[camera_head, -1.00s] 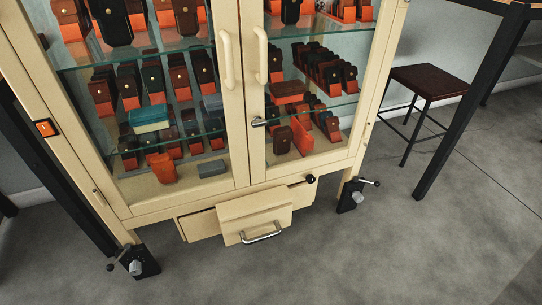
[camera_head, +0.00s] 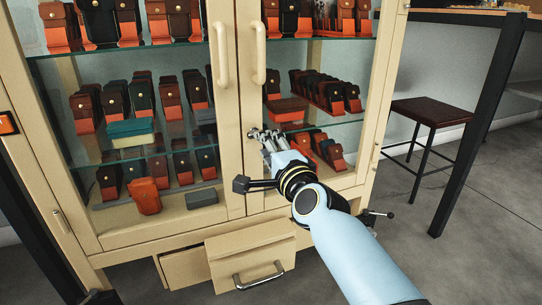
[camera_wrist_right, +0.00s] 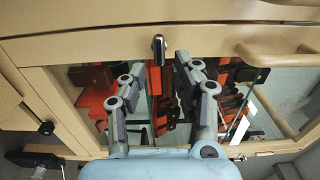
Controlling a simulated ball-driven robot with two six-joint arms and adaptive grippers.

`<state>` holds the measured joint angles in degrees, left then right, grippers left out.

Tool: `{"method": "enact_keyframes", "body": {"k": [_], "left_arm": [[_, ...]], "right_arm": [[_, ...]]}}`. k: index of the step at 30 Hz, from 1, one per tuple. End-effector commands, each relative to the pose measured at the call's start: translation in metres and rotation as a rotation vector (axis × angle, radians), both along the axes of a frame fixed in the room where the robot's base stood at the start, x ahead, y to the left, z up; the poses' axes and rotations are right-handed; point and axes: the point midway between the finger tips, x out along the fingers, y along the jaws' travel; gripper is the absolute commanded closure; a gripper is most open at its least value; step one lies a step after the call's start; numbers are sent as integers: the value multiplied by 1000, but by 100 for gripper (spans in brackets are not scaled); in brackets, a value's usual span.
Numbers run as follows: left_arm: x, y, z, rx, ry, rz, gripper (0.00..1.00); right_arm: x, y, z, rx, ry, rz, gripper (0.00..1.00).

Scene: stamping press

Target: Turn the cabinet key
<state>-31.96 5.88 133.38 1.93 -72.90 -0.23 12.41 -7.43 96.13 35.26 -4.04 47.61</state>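The cabinet key (camera_head: 252,133) is a small metal piece at the inner edge of the cream cabinet's right glass door (camera_head: 253,165). In the right wrist view the key (camera_wrist_right: 158,47) shows as a dark, shiny upright piece on the cream door frame. My right gripper (camera_head: 264,138) reaches in from the lower right, its fingertips close to the key. In the right wrist view the gripper (camera_wrist_right: 159,66) is open, with the key between and just beyond its fingertips. I cannot tell whether they touch it. My left gripper is not in view.
Two cream door handles (camera_head: 222,54) rise above the key. Below the doors, a drawer (camera_head: 250,252) with a metal handle stands partly open. Glass shelves hold several orange and brown cases. A dark stool (camera_head: 432,111) and a table leg (camera_head: 478,130) stand at the right.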

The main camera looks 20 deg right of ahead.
Motion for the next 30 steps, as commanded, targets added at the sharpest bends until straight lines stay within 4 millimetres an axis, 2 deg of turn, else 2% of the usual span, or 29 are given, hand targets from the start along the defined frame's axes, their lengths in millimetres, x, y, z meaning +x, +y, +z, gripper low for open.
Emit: {"method": "enact_keyframes", "body": {"k": [3,9,17,24,28,30], "left_arm": [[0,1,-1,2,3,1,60],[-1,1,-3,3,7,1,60],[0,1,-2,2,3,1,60],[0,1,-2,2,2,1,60],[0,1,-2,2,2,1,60],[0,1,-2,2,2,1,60]], "right_arm": [[18,1,2,-3,-2,0,69],[42,1,0,-3,1,0,69],[56,2,-1,-3,2,0,69],[56,2,-1,-4,3,0,99],[55,2,-1,36,4,0,100],[55,2,-2,171,9,0,100]]}}
